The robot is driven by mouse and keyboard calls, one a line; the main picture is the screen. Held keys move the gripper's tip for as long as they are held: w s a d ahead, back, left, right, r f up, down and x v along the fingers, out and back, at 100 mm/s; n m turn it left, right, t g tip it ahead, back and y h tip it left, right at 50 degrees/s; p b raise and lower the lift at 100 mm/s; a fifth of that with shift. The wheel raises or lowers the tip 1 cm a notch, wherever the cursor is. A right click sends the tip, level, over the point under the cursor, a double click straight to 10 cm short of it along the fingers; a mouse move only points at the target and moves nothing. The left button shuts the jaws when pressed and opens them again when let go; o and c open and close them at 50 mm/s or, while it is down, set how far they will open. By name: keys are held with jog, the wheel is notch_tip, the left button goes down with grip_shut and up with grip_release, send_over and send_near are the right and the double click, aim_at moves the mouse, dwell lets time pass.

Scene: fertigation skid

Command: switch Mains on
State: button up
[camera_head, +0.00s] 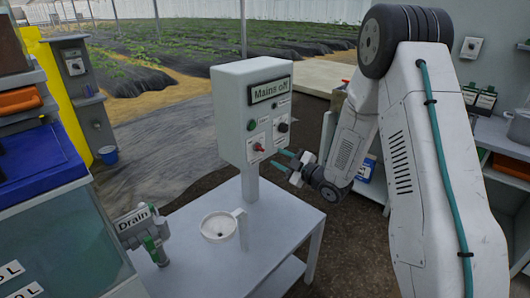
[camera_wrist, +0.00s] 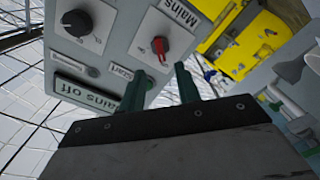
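A grey control box (camera_head: 252,110) stands on a post and carries a display (camera_head: 271,90) reading "Mains off". My gripper (camera_head: 279,159) is in front of the box, to the right of the red knob. In the wrist view my gripper (camera_wrist: 159,70) is open, with two green fingers apart and nothing between them. The red knob lies just beyond the fingertips, apparently not touched.
A black knob (camera_head: 282,127) and a green button (camera_head: 251,125) are close to the red knob. A "Drain" valve (camera_head: 150,240) is at left.

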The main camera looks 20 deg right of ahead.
aim_at(262, 150)
jog(key=x, duration=0.7)
jog(key=shift+w+a+f, duration=0.1)
jog(key=shift+w, duration=0.1)
grip_shut()
